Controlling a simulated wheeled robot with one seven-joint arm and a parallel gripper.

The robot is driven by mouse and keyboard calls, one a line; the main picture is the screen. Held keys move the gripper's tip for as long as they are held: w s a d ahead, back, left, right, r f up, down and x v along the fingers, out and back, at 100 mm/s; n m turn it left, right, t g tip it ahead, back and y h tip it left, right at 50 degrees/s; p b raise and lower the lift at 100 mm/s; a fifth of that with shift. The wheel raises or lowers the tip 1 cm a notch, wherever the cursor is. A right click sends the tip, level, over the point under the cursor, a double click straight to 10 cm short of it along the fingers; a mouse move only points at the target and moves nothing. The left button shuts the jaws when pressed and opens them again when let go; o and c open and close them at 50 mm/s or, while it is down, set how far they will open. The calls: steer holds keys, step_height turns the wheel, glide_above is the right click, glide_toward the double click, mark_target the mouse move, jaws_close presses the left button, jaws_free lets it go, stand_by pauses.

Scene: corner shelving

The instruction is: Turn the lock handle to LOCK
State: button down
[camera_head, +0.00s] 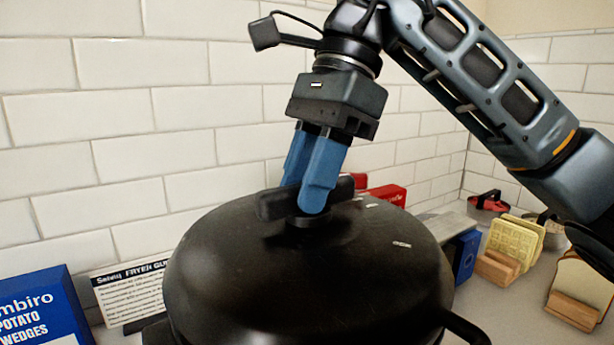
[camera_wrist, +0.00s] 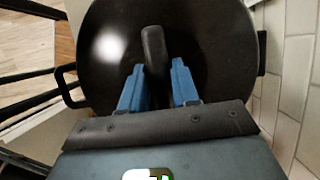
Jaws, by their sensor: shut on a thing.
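The black lock handle (camera_head: 275,206) is a bar on top of a large round black fryer lid (camera_head: 300,270). It lies roughly left to right in the head view. In the wrist view the handle (camera_wrist: 153,45) runs up and down over the lid (camera_wrist: 200,35). My gripper (camera_head: 306,200) has its blue fingers pointing down, one on each side of the bar near its middle, shut on it. The gripper (camera_wrist: 158,85) shows the bar between its fingers in the wrist view. Small white marks (camera_head: 402,244) on the lid are too small to read.
A blue potato wedges box (camera_head: 35,310) and a fryer guide sign (camera_head: 130,292) stand at left. A red box (camera_head: 385,194), a blue box (camera_head: 466,255) and bread-like slices in wooden holders (camera_head: 505,255) are at right. A white tiled wall (camera_head: 120,120) stands close behind.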

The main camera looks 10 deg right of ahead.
steer(key=m+t+b, duration=0.1)
steer(key=m+b, duration=0.1)
steer(key=b, duration=0.1)
steer(key=shift+f+m, duration=0.2)
steer(key=shift+m, duration=0.2)
steer(key=m+t+b, duration=0.1)
steer(key=m+b, duration=0.2)
steer(key=shift+m+t, duration=0.3)
steer(key=m+t+b, duration=0.1)
steer(key=m+b, duration=0.1)
steer(key=m+t+b, duration=0.1)
steer(key=m+b, duration=0.1)
steer(key=m, duration=0.1)
steer(key=shift+w+r+m+h+b, duration=0.1)
steer(key=shift+r+m+h+b, duration=0.05)
steer(key=shift+m+h+b, duration=0.2)
steer(key=shift+r, duration=0.1)
steer(key=c, duration=0.9)
jaws_free()
steer(key=shift+v, duration=3.9)
